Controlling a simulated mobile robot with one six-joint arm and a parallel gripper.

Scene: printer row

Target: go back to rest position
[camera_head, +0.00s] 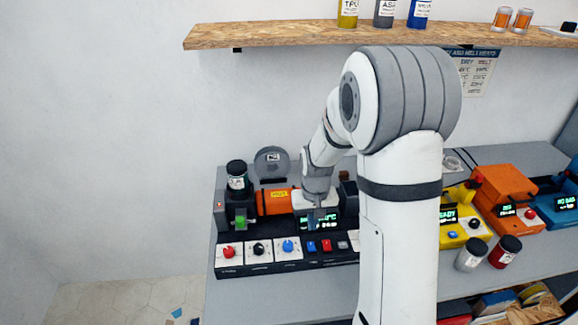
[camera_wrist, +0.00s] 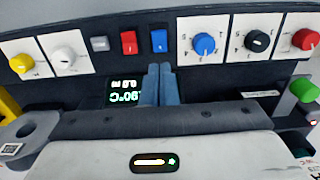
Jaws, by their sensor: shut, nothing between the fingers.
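My gripper (camera_head: 317,217) hangs pointing down over the left machine on the grey bench, behind its dark control panel (camera_head: 318,258). In the wrist view its two blue-grey fingers (camera_wrist: 160,82) are together with nothing between them. Their tips lie in front of the panel's row of buttons, near a green-lit display (camera_wrist: 124,92). I cannot tell whether the tips touch anything. My arm is bent, with its large elbow raised in front of the shelf, and it hides part of the bench.
A wooden shelf (camera_head: 300,36) with bottles runs along the wall above. Red (camera_wrist: 305,39), black (camera_wrist: 258,41) and blue (camera_wrist: 204,43) knobs sit on the panel. A yellow machine (camera_head: 455,232) and an orange machine (camera_head: 505,190) stand right of my arm. Open floor lies left.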

